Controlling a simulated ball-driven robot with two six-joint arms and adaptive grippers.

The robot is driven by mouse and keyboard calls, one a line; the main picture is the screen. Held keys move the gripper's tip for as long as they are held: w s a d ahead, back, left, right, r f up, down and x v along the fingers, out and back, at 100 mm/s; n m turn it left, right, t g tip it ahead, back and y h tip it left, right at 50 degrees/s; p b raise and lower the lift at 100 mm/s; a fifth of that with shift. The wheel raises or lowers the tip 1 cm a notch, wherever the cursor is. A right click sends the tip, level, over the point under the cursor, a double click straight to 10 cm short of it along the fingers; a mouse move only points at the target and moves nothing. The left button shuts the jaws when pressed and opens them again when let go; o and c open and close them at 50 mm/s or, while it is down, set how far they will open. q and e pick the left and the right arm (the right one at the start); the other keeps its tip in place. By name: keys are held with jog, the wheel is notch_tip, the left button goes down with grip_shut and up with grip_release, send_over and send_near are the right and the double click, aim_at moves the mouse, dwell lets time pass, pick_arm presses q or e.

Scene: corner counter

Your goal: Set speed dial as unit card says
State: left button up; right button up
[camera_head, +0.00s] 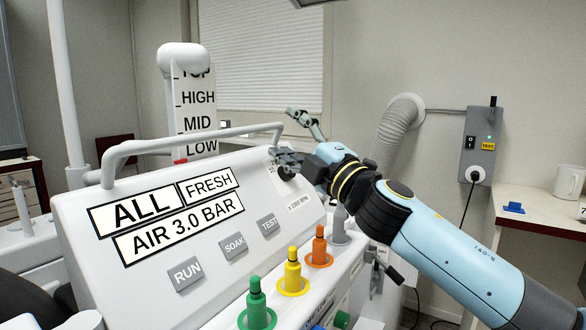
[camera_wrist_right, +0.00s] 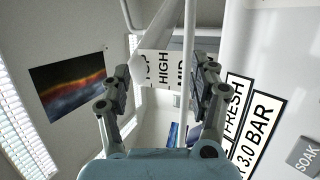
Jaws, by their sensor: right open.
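A dark round knob (camera_head: 287,172) sits at the upper right of the sloped white panel, partly hidden by my right gripper. A small label (camera_head: 305,203) below it seems to read "x 1000 RPM". Large cards on the panel read "ALL" (camera_head: 138,210), "FRESH" (camera_head: 209,185) and "AIR 3.0 BAR" (camera_head: 180,229). My right gripper (camera_head: 291,137) is open and empty, with one finger near the knob; contact cannot be told. In the wrist view the gripper (camera_wrist_right: 164,78) spreads its fingers around the view of a scale strip. My left gripper is not in view.
Buttons RUN (camera_head: 186,273), SOAK (camera_head: 233,246) and TEST (camera_head: 268,224) lie below the cards. Green (camera_head: 256,307), yellow (camera_head: 292,274) and orange (camera_head: 319,250) plugs stand along the front. A white rail (camera_head: 190,139) and the scale strip (camera_head: 197,122) rise behind.

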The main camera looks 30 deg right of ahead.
jog(key=w+a+r+n+g+y, duration=0.2)
jog(key=a+r+n+y, duration=0.1)
jog(key=n+y, duration=0.5)
jog(key=n+g+h, duration=0.6)
jog(key=n+g, duration=0.6)
send_near(293, 174)
jog(key=x, duration=0.2)
jog(key=p+x, duration=0.1)
jog(key=x, duration=0.2)
jog(key=r+p+x, duration=0.1)
jog(key=x, duration=0.2)
jog(key=shift+w+a+f, duration=0.1)
jog(key=shift+w+a, duration=0.1)
jog(key=shift+w, duration=0.2)
jog(key=shift+w+a+f+h, duration=0.1)
jog(key=shift+w+f+h, duration=0.2)
jog(key=shift+f, duration=0.05)
jog(key=shift+c, duration=0.2)
jog(key=c, duration=1.1)
